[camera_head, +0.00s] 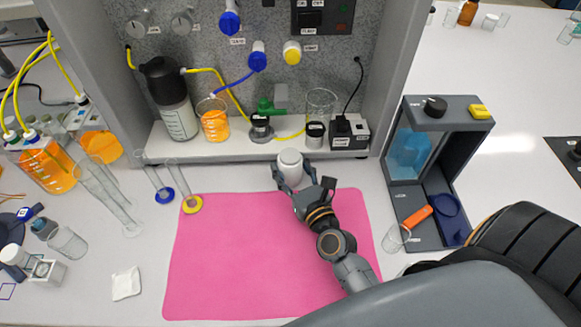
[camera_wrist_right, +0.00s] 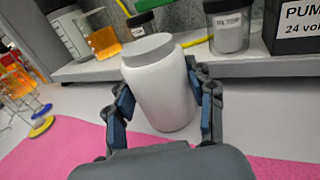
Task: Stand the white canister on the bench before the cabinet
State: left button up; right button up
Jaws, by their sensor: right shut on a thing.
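The white canister (camera_head: 290,163) stands upright, or nearly so, just in front of the cabinet's white shelf (camera_head: 230,150), at the far edge of the pink mat. In the right wrist view the canister (camera_wrist_right: 160,85) is between the two fingers of my right gripper (camera_wrist_right: 163,105), which is shut on it. In the head view my right gripper (camera_head: 304,186) reaches it from the front. Whether the canister's base touches the bench (camera_head: 130,255) cannot be told. The grey cabinet (camera_head: 390,60) rises behind it. My left gripper is not in view.
On the shelf stand a black-capped bottle (camera_head: 178,115), an orange beaker (camera_head: 214,122) and a black pump box (camera_head: 348,132). A pink mat (camera_head: 225,270) covers the bench in front. Glass tubes with blue and yellow bases (camera_head: 192,204) stand left. A grey rig (camera_head: 400,190) and a beaker (camera_head: 396,238) stand right.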

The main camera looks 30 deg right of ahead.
jog(key=shift+s+f+b, duration=0.2)
jog(key=shift+f+b, duration=0.3)
jog(key=shift+f, duration=0.2)
jog(key=o, duration=1.5)
jog(key=shift+a+f, duration=0.15)
jog(key=shift+r+p, duration=0.7)
jog(key=shift+p, duration=0.1)
jog(key=shift+s+f+b, duration=0.5)
jog(key=shift+s+b, duration=0.15)
jog(key=shift+s, duration=0.05)
jog(key=s+b, duration=0.1)
jog(key=s, duration=0.2)
jog(key=s+b, duration=0.1)
jog(key=s, duration=0.2)
jog(key=s+b, duration=0.1)
jog(key=s, duration=0.2)
jog(key=shift+a+r, duration=0.15)
jog(key=shift+r, duration=0.25)
jog(key=shift+s+r, duration=0.3)
jog(key=shift+s, duration=0.35)
